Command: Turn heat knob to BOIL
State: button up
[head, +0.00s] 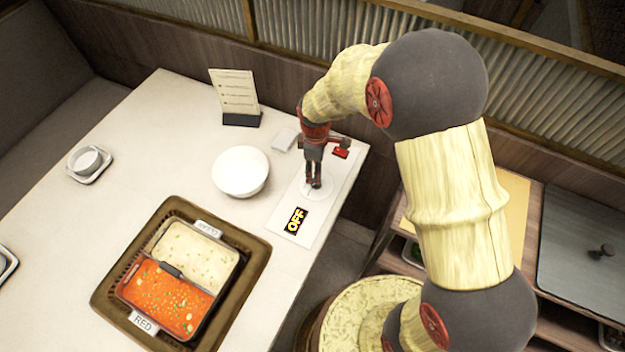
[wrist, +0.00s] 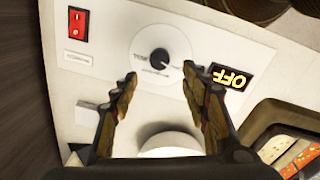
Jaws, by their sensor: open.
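The heat knob (wrist: 160,57) is a small dark round knob with a pointer, on a white dial on the white control panel (head: 277,217). In the wrist view it lies just beyond and between my fingertips, with the fingers apart. In the head view my gripper (head: 313,186) points down over the dial and hides the knob. The gripper is open and also shows in the wrist view (wrist: 159,72). I see no contact with the knob. An OFF display (head: 296,220) with yellow letters is on the panel. It shows upside down in the wrist view (wrist: 231,78). The dial's labels are too small to read.
A red switch (wrist: 78,22) sits on the panel. A white bowl (head: 240,172) and a menu stand (head: 236,97) are near the panel. A split pot (head: 163,297) of red and pale broth sits in a brown surround. The table's left part is mostly free.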

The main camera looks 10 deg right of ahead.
jog(key=shift+w+d+f+b, duration=0.1)
jog(key=shift+f+b, duration=0.5)
jog(key=shift+f, duration=1.35)
jog(key=shift+w+f+b, duration=0.1)
jog(key=shift+f+b, duration=0.45)
jog(key=shift+f, duration=1.35)
jog(key=shift+c, duration=1.3)
jog(key=c, duration=0.9)
